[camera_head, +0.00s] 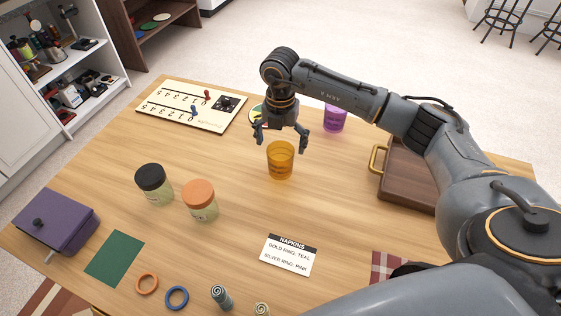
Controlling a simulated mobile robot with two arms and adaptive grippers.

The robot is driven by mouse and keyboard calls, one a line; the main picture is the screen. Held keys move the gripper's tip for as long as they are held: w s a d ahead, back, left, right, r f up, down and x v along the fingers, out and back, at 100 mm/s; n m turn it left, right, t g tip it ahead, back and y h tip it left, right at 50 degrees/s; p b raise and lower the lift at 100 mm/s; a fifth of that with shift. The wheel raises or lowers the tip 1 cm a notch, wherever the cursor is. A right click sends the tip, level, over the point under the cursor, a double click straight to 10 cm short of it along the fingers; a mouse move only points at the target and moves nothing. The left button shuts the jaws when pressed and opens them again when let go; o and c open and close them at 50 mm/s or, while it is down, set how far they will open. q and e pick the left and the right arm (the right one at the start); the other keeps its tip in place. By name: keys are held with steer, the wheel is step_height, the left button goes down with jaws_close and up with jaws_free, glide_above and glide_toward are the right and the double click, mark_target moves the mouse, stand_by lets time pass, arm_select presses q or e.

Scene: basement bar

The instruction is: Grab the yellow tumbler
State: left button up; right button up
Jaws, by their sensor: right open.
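The yellow tumbler (280,162) looks amber and see-through. It stands upright near the middle of the wooden table. My right gripper (281,143) is open and points down just above and behind the tumbler's rim, with one finger to each side. Nothing shows between its fingers. I cannot tell whether the fingers touch the tumbler. My left gripper is not in view.
A purple tumbler (335,119) stands behind right, and a brown wooden case (408,178) lies to the right. Two lidded jars (153,184) (200,201) stand to the left. A scoreboard (190,105) lies at the back left. A napkin card (289,255) lies in front.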

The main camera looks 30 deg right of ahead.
mark_target(281, 158)
steer(key=shift+f, duration=1.1)
step_height(281, 158, down, 4)
steer(key=shift+s+r+p, duration=0.15)
steer(key=shift+r+p, duration=0.05)
steer(key=shift+p, duration=0.35)
steer(key=shift+f, duration=0.5)
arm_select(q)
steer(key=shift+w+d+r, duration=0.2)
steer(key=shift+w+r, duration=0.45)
arm_select(e)
steer(key=shift+c, duration=1.3)
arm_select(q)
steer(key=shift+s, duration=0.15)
arm_select(e)
steer(key=c, duration=1.2)
steer(key=shift+r, duration=0.1)
